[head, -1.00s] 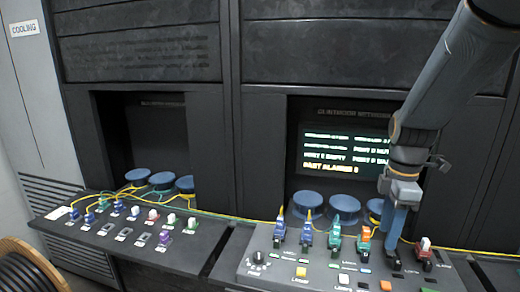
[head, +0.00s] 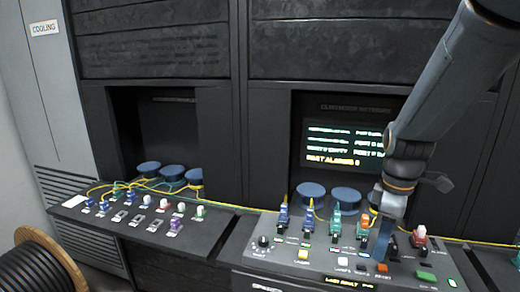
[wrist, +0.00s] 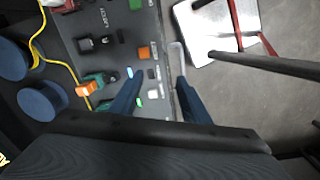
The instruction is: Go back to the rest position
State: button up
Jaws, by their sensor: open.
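My gripper (head: 384,240) hangs from the arm at the right of the head view, over or in front of the right console (head: 262,262). In the wrist view my gripper (wrist: 156,88) shows two blue fingers spread apart with nothing between them. The console lies beyond the left finger and grey floor beyond the right one. An orange-and-teal connector (wrist: 92,88) is left of the fingers; it also shows just left of the gripper in the head view (head: 363,226). Whether the fingertips touch the console cannot be told.
Several blue and teal plugs, including one blue plug (head: 283,216), stand on the console, with a red-and-white one (head: 420,236) to the right. Yellow cable runs behind. A left shelf (head: 80,217) holds more connectors. A cable spool (head: 45,262) stands front left. A red-framed object (wrist: 215,30) is on the floor.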

jog(key=s+a+f+m+t+b, duration=0.1)
jog(key=s+a+f+m+b, duration=0.2)
jog(key=s+a+f+m, duration=0.3)
jog(key=a+f+m, duration=0.1)
jog(key=a+m, duration=0.2)
jog(key=m, duration=0.2)
jog(key=shift+a+f, duration=0.3)
jog(key=shift+a, duration=0.05)
